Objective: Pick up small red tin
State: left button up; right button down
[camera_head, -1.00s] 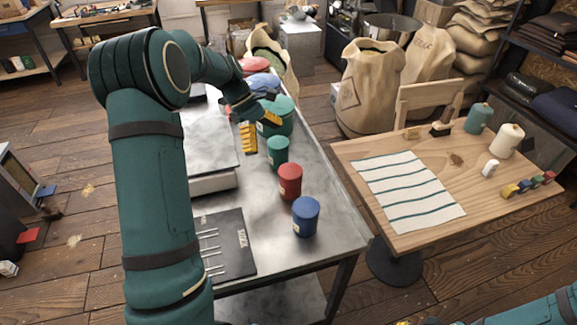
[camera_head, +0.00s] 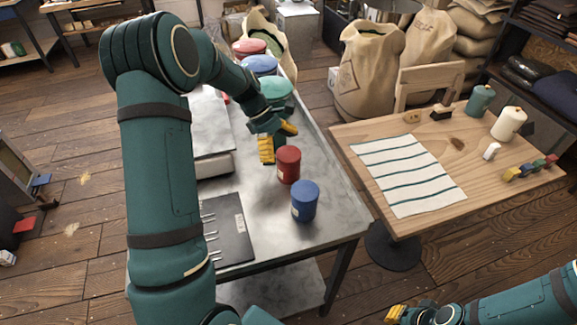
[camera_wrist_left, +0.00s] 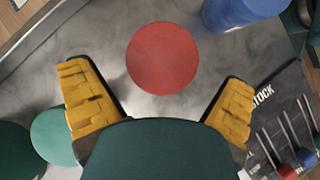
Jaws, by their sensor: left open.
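The small red tin (camera_head: 288,166) stands upright on the metal table, and its round lid (camera_wrist_left: 162,58) shows in the left wrist view. My left gripper (camera_head: 278,144) is just behind and left of the tin in the head view. In the wrist view it (camera_wrist_left: 158,110) is open and empty, with the lid centred beyond the gap between its yellow fingers. My right gripper (camera_head: 395,314) is at the bottom edge, far from the tin; its jaw state is unclear.
A small blue tin (camera_head: 305,203) stands close in front of the red one. A small green lid (camera_wrist_left: 53,136) shows beside the left finger in the wrist view. Large green (camera_head: 282,88), blue (camera_head: 260,65) and red (camera_head: 248,47) tins stand behind. A black tool board (camera_head: 237,243) lies left.

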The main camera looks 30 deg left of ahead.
pick_arm(q)
jog(key=x, duration=0.3)
jog(key=shift+d+f+b, duration=0.2)
jog(key=shift+f+b, duration=0.15)
jog(key=c, duration=1.3)
notch_tip(320, 180, up, 10)
jog(key=shift+r+p, duration=0.1)
jog(key=shift+p, duration=1.1)
